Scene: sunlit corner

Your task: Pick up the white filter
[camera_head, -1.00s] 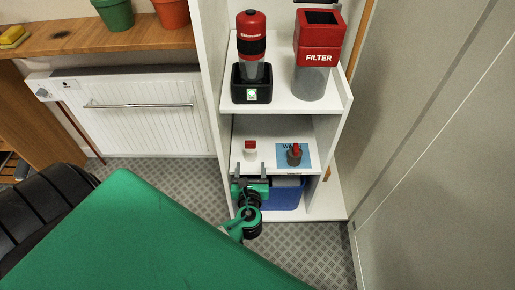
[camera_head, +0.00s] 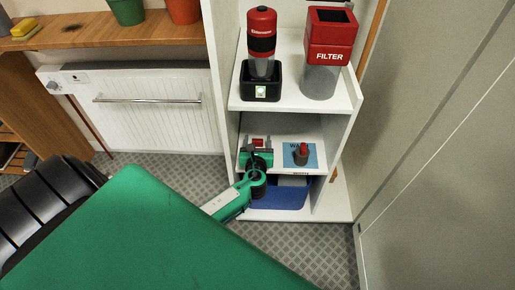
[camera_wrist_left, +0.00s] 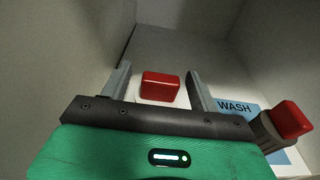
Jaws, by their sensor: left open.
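The white filter (camera_head: 258,142), a small white piece with a red top, stands on the middle shelf at the left. In the head view my gripper mostly hides it. In the left wrist view its red top (camera_wrist_left: 160,86) shows between the two fingers, with a little white below. My left gripper (camera_head: 257,145) is open, its fingers on either side of the filter, with gaps on both sides. My right gripper is in neither view.
A grey filter with a red top (camera_head: 302,153) stands on the blue WASH card (camera_head: 289,160), right of my gripper. The shelf's side walls are close. Above are a red-topped FILTER bin (camera_head: 329,45) and a black-based device (camera_head: 261,80). A blue bin (camera_head: 290,197) sits below.

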